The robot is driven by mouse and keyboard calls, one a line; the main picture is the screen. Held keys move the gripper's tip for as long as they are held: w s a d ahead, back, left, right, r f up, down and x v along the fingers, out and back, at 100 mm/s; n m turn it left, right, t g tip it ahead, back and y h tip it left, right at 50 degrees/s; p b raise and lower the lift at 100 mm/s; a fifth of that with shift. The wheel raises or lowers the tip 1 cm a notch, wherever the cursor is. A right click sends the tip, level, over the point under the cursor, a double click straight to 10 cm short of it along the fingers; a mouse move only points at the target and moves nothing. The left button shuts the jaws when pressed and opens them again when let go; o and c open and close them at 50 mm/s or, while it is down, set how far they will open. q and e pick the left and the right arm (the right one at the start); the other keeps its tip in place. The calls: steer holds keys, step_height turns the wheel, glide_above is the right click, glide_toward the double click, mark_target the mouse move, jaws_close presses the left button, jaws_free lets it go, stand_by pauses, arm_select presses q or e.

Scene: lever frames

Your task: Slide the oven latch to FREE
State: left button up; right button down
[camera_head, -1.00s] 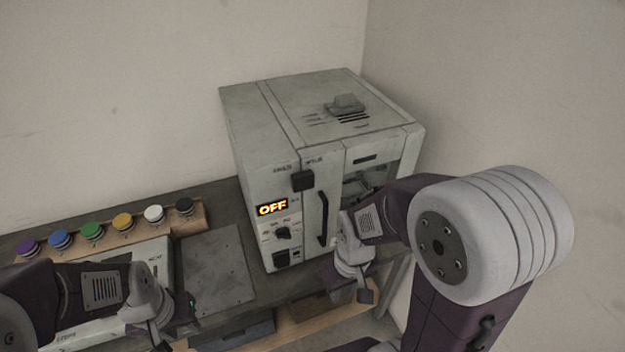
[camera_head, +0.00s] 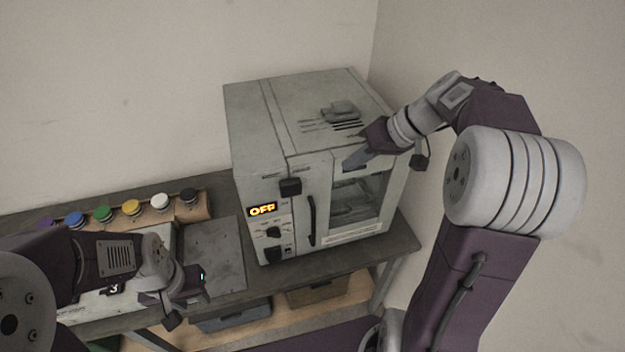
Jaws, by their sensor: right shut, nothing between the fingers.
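The grey oven (camera_head: 275,115) stands on the bench with its display reading OFF. A dark square block (camera_head: 290,187), which looks like the latch, sits high on its front, left of the door handle (camera_head: 311,220). The lettering by it is too small to read. My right gripper (camera_head: 356,161) is shut and empty. It is at the upper front of the oven door, to the right of the block and apart from it. I cannot tell whether it touches the door. My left gripper (camera_head: 196,284) is low over the bench at left; its fingers are unclear.
A row of coloured knobs, including a green one (camera_head: 102,213), lines the back left of the bench. A bare grey plate (camera_head: 215,255) lies left of the oven. Bins (camera_head: 318,292) sit on the shelf below. A wall stands close on the right.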

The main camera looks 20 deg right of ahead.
mark_target(291, 188)
steer(key=w+a+f+p, duration=0.1)
steer(key=a+f, duration=0.1)
steer(key=a, duration=0.1)
steer(key=w+a+f+p, duration=0.1)
steer(key=a+f, duration=0.2)
steer(key=w+a+f+p, duration=0.1)
steer(key=a+f+p, duration=0.1)
steer(key=a+f, duration=0.1)
steer(key=shift+w, duration=0.1)
steer(key=shift+d, duration=0.1)
steer(key=shift+w, duration=0.1)
